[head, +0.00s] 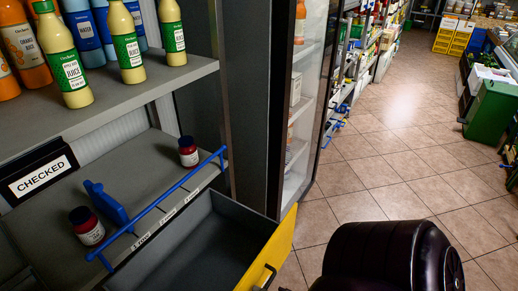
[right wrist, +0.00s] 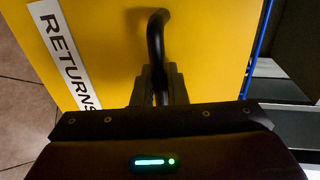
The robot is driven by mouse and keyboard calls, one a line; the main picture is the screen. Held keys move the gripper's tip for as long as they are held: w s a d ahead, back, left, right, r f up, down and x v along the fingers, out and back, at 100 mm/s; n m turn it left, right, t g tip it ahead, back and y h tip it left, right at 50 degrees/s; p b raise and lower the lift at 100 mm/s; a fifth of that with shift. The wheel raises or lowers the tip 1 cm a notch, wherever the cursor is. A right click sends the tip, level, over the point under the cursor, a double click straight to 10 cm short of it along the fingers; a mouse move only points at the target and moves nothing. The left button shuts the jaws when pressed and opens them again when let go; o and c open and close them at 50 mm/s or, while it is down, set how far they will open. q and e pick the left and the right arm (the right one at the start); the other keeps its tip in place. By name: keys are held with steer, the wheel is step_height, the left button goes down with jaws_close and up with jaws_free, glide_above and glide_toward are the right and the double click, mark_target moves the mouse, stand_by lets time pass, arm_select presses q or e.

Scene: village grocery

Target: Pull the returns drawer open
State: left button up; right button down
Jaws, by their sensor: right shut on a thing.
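The returns drawer (head: 205,245) is pulled out of the shelf unit in the head view, and its grey inside looks empty. Its yellow front (head: 270,250) faces right. The front fills much of the right wrist view (right wrist: 100,60), with a white "RETURNS" label (right wrist: 65,55). The black bar handle (right wrist: 155,35) stands out from the front. My right gripper (right wrist: 158,82) is shut on the handle. In the head view the handle (head: 265,275) shows only partly at the bottom edge. My left gripper is in neither view.
Several juice bottles (head: 62,60) stand higher up. A glass-fronted cabinet (head: 302,110) stands behind the drawer. The tiled floor (head: 390,170) to the right is clear.

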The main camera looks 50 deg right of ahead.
steer(key=c, duration=1.5)
jaws_free()
steer(key=shift+c, duration=0.2)
steer(key=shift+s, duration=0.1)
steer(key=v, duration=0.7)
steer(key=shift+s, duration=0.35)
steer(key=shift+r, duration=0.1)
